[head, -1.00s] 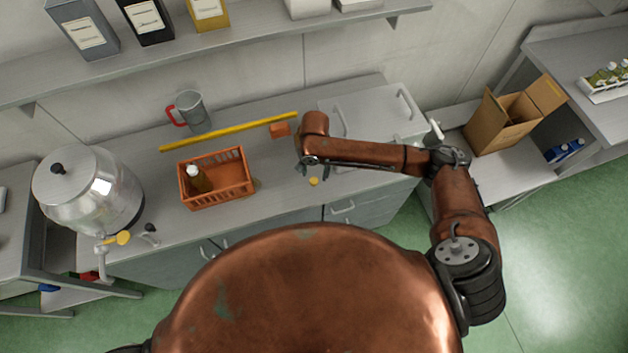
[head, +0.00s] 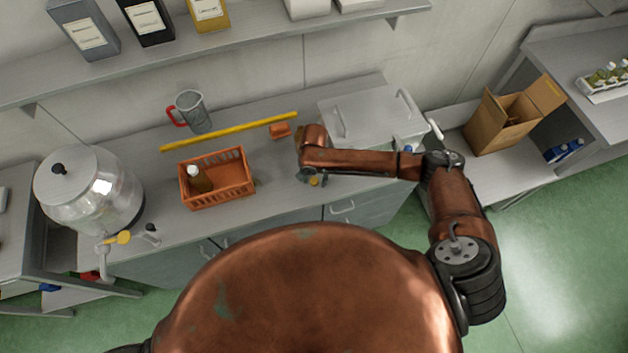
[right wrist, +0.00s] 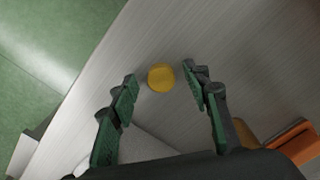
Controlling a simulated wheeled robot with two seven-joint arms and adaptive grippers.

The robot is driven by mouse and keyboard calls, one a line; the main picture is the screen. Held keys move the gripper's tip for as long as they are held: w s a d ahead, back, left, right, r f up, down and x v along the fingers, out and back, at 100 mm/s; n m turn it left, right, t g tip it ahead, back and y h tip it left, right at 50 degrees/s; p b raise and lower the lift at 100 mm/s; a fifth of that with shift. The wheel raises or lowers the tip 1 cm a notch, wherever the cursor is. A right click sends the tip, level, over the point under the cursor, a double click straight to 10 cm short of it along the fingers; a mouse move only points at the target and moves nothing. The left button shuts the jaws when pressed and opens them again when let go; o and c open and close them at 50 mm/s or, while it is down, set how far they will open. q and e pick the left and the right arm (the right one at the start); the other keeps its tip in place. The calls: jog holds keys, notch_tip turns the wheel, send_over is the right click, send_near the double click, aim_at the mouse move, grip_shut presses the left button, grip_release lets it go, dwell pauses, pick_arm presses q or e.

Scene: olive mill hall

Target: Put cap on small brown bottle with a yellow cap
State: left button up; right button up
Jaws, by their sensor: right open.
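The yellow cap (head: 314,181) lies on the grey counter near its front edge, right of the orange basket. In the right wrist view the cap (right wrist: 160,78) shows between and slightly beyond my open fingertips, apart from both. My right gripper (head: 305,175) is low over the counter beside the cap; in the right wrist view its fingers (right wrist: 159,73) are spread and empty. A small brown bottle (head: 201,182) with a whitish top stands in the left part of the orange basket (head: 228,200); its lower part is hidden by the basket wall. My left gripper is out of view.
A yellow bar (head: 230,132), a small orange block (head: 280,130) and a grey jug with red handle (head: 192,110) are at the back. A steel urn (head: 90,190) stands left. A lidded grey box (head: 365,112) is behind my right forearm. Counter between basket and gripper is mostly clear.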

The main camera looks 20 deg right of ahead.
aim_at(314, 181)
jog(key=shift+c, duration=0.3)
jog(key=c, duration=0.7)
jog(key=shift+c, duration=0.2)
jog(key=shift+r, duration=0.5)
notch_tip(314, 181, up, 2)
jog(key=shift+r, duration=0.2)
jog(key=s+a+r, duration=0.4)
jog(key=s+r, duration=0.5)
jog(key=s, duration=0.4)
jog(key=shift+s+a+r, duration=0.15)
jog(key=shift+r, duration=0.2)
